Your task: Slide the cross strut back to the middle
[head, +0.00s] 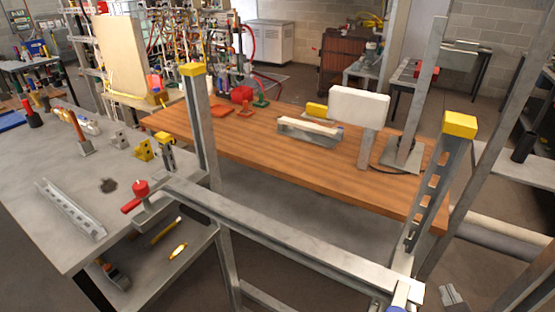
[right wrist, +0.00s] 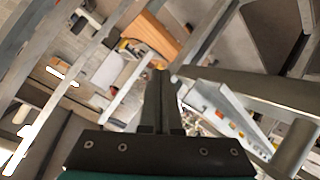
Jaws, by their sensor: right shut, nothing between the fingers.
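The cross strut (head: 290,235) is a long pale metal bar. It runs from beside the grey bench at left down to the lower right of the head view, between uprights with yellow caps. A red-handled part (head: 140,190) sits near its left end, and a blue and white part (head: 399,294) shows by its right end. My right gripper (head: 451,294) is low at the right edge of the frame, apart from the strut. In the right wrist view its fingers (right wrist: 161,75) are together and empty. My left gripper is not in view.
A wooden-topped table (head: 240,143) stands behind the strut, with a white block and metal channel on it. The grey bench (head: 50,160) at left holds tools and brackets. The yellow-capped perforated upright (head: 436,185) and slanted bars crowd the right side.

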